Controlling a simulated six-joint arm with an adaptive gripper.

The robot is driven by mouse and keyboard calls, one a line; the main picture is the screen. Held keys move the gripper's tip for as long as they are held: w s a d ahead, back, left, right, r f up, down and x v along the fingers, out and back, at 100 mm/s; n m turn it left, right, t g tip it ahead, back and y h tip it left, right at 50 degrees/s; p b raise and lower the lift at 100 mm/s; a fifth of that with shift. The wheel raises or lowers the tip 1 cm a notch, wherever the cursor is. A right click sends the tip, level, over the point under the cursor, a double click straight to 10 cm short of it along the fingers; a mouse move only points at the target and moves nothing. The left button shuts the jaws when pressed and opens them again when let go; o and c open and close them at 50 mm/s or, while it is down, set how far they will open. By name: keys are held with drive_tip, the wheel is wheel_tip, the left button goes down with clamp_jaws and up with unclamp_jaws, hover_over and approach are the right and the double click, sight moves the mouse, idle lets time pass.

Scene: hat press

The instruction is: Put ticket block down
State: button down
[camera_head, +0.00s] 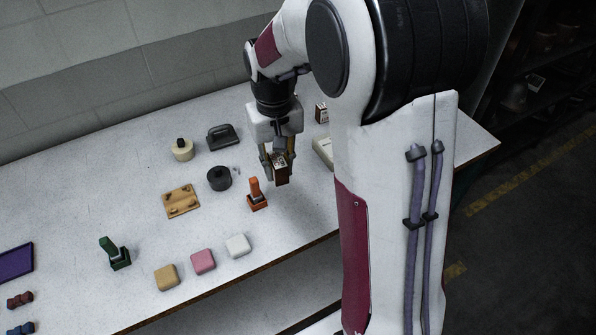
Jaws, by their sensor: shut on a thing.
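My gripper (278,162) points down over the right part of the white table. It is shut on a small brown block with a pale printed top, the ticket block (282,178). The block seems to be held above the table, but its exact height is hard to tell. A similar brown block with a pale printed face (321,112) stands farther back, partly hidden behind my arm.
An orange stamp-like object (257,196) stands just left of the held block. A black round piece (219,179), a wooden board (182,202) and a dark iron-like object (222,137) lie farther left. A pale box (323,152) is partly hidden by my arm. The table (310,208) is clear in front of the gripper.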

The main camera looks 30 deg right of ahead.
drive_tip(key=s+d+f+n, duration=0.1)
drive_tip(key=s+d+n, duration=0.1)
drive_tip(key=s, duration=0.1)
drive_tip(key=s+d+f+n, duration=0.2)
drive_tip(key=d, duration=0.1)
drive_tip(key=s+d+f+n, duration=0.1)
drive_tip(key=s+d+n, duration=0.1)
drive_tip(key=s+d, duration=0.1)
drive_tip(key=shift+s+d+f+n, duration=0.1)
drive_tip(key=shift+s+f+n, duration=0.2)
drive_tip(key=shift+f, duration=0.05)
drive_tip(key=n, duration=0.1)
drive_tip(key=s+f+n, duration=0.1)
drive_tip(key=n, duration=0.1)
drive_tip(key=shift+s+d, duration=0.3)
drive_tip(key=n, duration=0.2)
drive_tip(key=s+f+n, duration=0.1)
drive_tip(key=n, duration=0.1)
drive_tip(key=shift+s+f, duration=0.1)
drive_tip(key=shift+s, duration=0.1)
drive_tip(key=n, duration=0.3)
drive_tip(key=shift+s+f, duration=0.15)
drive_tip(key=shift+f, duration=0.15)
drive_tip(key=shift+w+n, duration=0.15)
drive_tip(key=shift+n, duration=0.85)
drive_tip(key=shift+w+n, duration=0.1)
drive_tip(key=shift+n, duration=0.9)
drive_tip(key=shift+w, duration=0.15)
drive_tip(key=w, duration=1.6)
